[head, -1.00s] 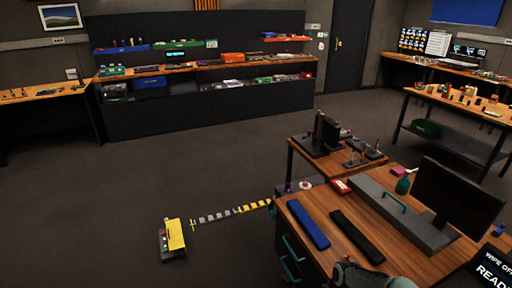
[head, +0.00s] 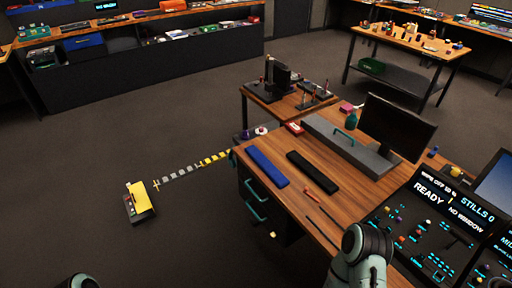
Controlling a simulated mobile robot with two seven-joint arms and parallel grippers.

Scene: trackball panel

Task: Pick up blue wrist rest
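The blue wrist rest (head: 267,167) is a long flat bar lying on the wooden desk (head: 313,216) near its left edge. A black wrist rest (head: 313,174) of similar shape lies beside it on the right, apart from it. Nothing touches the blue wrist rest from above. Parts of my arms show at the bottom left and at the lower right, over the desk's front. Neither gripper's fingers can be seen, and both arms are well away from the blue wrist rest.
A grey block with a green handle (head: 348,146) and a monitor (head: 397,125) stand behind the wrist rests. An orange-handled tool (head: 320,191) lies in front of them. A control panel (head: 437,230) is at right. A yellow-topped box (head: 140,200) sits on the floor. Open floor lies left.

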